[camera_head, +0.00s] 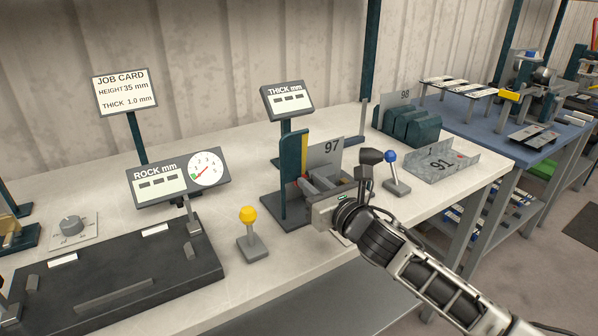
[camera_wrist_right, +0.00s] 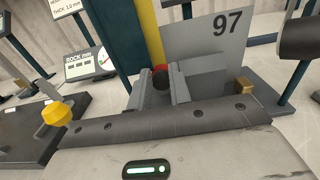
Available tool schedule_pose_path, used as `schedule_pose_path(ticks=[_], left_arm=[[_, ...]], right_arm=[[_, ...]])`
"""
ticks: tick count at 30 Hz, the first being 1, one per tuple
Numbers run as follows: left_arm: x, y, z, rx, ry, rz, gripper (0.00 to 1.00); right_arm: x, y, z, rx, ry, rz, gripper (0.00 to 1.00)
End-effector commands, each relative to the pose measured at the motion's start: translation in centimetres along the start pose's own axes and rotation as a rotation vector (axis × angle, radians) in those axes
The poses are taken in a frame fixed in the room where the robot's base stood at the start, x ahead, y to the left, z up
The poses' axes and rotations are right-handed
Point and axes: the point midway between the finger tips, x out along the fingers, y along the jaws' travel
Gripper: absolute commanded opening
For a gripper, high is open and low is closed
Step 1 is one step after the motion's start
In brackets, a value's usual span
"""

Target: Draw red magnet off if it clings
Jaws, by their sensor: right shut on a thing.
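The red magnet (camera_wrist_right: 161,72), a small round piece with a dark face, shows in the right wrist view between the fingers of my right gripper (camera_wrist_right: 158,84). My right gripper is shut on it, beside the lower left of the grey sheet panel marked 97 (camera_wrist_right: 215,40). In the head view my right gripper (camera_head: 312,184) reaches in from the right at the teal stand with a yellow strip (camera_head: 303,155). The panel 97 (camera_head: 327,150) stands upright there. I cannot tell whether the magnet touches the panel. My left gripper is not in view.
A yellow-knobbed lever (camera_head: 249,230) and a blue-knobbed lever (camera_head: 394,172) stand on either side. A bent tray marked 91 (camera_head: 441,162) and teal blocks (camera_head: 410,126) marked 98 lie to the right. A dark bed with the ROCK mm gauge (camera_head: 178,176) is at left.

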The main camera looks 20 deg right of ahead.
Motion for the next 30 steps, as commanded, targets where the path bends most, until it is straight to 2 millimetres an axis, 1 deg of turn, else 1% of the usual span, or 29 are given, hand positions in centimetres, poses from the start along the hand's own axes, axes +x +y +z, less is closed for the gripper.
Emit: schedule_pose_path(ticks=[1, 9, 10, 11, 12, 20, 23, 26, 29, 30], left_arm=[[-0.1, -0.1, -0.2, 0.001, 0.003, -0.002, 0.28], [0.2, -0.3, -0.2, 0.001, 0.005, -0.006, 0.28], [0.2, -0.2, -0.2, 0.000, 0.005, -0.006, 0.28], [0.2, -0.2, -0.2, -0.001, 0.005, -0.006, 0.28], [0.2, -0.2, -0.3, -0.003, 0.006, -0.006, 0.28], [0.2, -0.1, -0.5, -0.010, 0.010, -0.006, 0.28], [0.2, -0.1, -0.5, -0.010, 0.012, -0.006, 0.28], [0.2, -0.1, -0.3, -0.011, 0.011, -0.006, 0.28], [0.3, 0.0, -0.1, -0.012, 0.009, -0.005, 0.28], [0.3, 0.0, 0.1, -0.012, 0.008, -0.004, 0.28]], right_arm=[[-0.1, -0.1, 0.9, -0.003, -0.016, 0.002, 0.00], [0.0, 0.1, 1.2, -0.003, -0.025, 0.005, 0.00], [0.0, 0.1, 1.2, -0.003, -0.026, 0.005, 0.22], [0.1, 0.1, 1.2, -0.004, -0.027, 0.005, 0.31], [0.0, 0.1, 1.2, -0.003, -0.025, 0.005, 0.42], [0.0, 0.1, 0.8, -0.002, -0.016, 0.004, 0.42], [-0.4, 0.1, 0.7, -0.002, -0.015, 0.003, 0.42], [-1.5, 0.1, 0.5, -0.004, -0.013, 0.004, 0.42], [-3.5, 0.0, 0.3, -0.005, -0.011, 0.004, 0.42], [-4.4, 0.0, 0.3, -0.005, -0.011, 0.004, 0.42]])
